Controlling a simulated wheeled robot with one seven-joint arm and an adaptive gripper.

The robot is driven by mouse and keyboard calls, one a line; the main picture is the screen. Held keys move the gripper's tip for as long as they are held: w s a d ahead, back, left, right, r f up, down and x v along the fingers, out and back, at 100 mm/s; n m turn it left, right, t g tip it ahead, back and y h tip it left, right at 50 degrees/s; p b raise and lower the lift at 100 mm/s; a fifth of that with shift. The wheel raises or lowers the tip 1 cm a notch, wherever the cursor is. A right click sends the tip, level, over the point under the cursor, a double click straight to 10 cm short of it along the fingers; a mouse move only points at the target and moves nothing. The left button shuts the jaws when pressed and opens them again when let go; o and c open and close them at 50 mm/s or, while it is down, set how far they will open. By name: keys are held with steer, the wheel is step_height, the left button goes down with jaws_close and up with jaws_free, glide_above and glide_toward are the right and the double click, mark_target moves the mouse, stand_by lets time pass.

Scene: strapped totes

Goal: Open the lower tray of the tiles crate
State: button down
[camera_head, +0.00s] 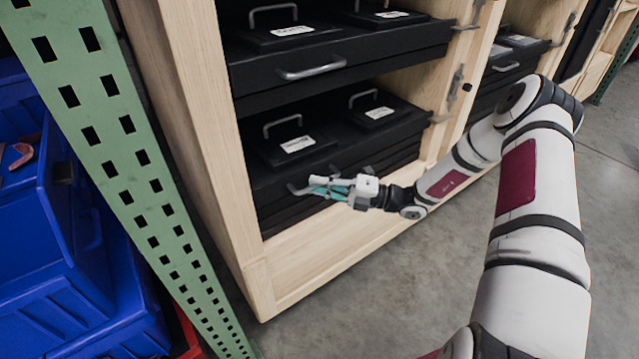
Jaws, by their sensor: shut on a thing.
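A pale wooden cabinet (199,125) holds black trays on two levels. The lower black tray (268,188) has a grey bar handle (294,189) on its front. My gripper (316,186), with teal fingers, is at this handle and shut on it; the fingers hide the handle's right part. The tray front looks in line with the cabinet front. Two black lidded boxes with wire handles and white labels sit on this tray, a left one (268,152) and a right one (397,116). The label text is too small to read, so I cannot tell which is tiles.
An upper black tray (370,52) with its own grey handle (311,68) is above. Metal latches (456,82) sit on the cabinet's right post. A green perforated post (118,133) and blue bins (50,235) stand at left. Grey floor (395,285) is clear in front.

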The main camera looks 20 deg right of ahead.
steer(key=s+d+p, duration=0.4)
steer(key=s, duration=1)
steer(key=s+d+p, duration=0.4)
steer(key=s+d, duration=0.1)
steer(key=s, duration=0.9)
steer(key=shift+s+d, duration=0.15)
steer(key=shift+s, duration=0.25)
steer(key=c, duration=2)
jaws_free()
steer(key=shift+o, duration=0.2)
steer(key=v, duration=1.2)
